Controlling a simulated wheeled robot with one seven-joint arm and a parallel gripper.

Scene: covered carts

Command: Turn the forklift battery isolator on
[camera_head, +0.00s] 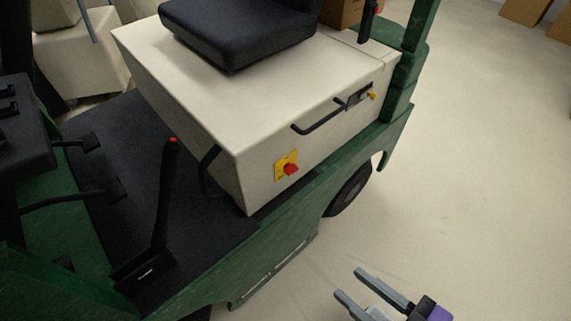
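The battery isolator is a red rotary knob (290,169) on a yellow plate (280,163). It is on the side face of the forklift's cream seat box (255,165), near its front corner. The knob's exact switch position is too small to tell. My gripper (348,282) is at the bottom, right of centre, with its two grey fingers spread apart and nothing between them. It is beside the forklift, below and to the right of the isolator, and apart from it.
The green forklift body (285,245) and rear wheel (348,190) lie between my gripper and the box. A black handle (318,121) sticks out above the knob. A red-tipped lever (163,205) rises from the floor plate. Open floor (480,170) is at right.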

